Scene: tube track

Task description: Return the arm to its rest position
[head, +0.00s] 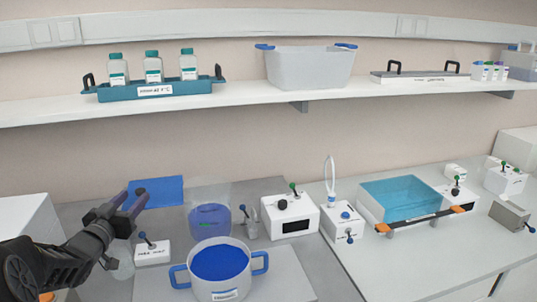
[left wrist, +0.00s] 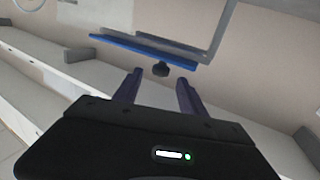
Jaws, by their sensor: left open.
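My left gripper (head: 132,203) is at the left of the bench in the head view, with its arm coming in from the lower left. Its two dark fingers are apart and nothing is between them. The gripper also shows in the left wrist view (left wrist: 158,82), fingers spread and empty. My right gripper is in neither view.
A white pot with blue handles (head: 222,270) stands front centre. Behind it are a clear blue-tinted vessel (head: 210,221) and a white device (head: 290,215). A teal-topped bath (head: 402,199) stands right. A shelf (head: 230,96) above holds a bottle rack (head: 158,90) and a grey tub (head: 308,68).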

